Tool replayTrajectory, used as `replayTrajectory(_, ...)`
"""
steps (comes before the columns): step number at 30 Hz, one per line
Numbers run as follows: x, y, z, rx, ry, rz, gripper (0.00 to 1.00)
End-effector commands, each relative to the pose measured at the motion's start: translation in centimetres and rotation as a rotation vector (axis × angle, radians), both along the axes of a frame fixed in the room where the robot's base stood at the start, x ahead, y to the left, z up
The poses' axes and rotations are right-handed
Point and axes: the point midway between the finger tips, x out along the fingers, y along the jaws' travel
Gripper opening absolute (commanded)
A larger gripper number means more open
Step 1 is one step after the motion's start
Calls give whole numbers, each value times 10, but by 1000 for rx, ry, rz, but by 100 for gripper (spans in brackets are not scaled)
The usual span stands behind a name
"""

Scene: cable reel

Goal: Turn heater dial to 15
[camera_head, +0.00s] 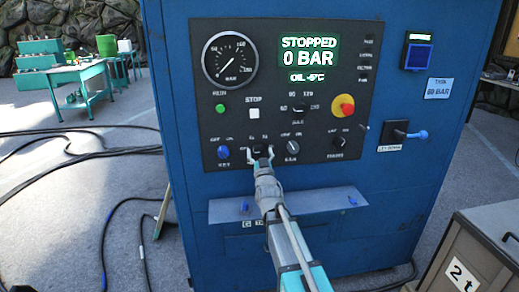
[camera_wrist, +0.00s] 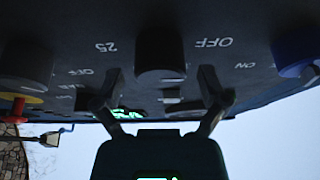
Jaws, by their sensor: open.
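The blue cabinet's black panel (camera_head: 330,60) carries a row of small dials along its bottom. My gripper (camera_head: 260,155) is in front of a dark dial in this row, second from the left, partly hidden by the fingers in the head view. In the wrist view a black round knob (camera_wrist: 160,52) stands between the open fingers of my gripper (camera_wrist: 160,78), with upside-down labels "25" and "OFF" beside it. The fingertips are on either side of the knob's near end, with visible gaps. I cannot read the dial's pointer setting or its name.
A blue knob (camera_head: 223,152) is left of my gripper and another dial (camera_head: 292,147) is right. A red-yellow emergency stop (camera_head: 344,106) sits above right. The display (camera_head: 308,52) reads STOPPED, 0 BAR, OIL -5°C. A shelf (camera_head: 320,202) juts out below.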

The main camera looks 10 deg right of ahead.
Motion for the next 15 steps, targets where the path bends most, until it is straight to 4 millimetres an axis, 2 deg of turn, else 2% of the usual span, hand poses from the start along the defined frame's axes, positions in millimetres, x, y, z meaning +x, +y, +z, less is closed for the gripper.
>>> replayTrajectory(11,4,0,1,0,0,0,93)
replayTrajectory(12,4,0,1,0,0,0,91)
replayTrajectory(15,4,0,1,0,0,0,72)
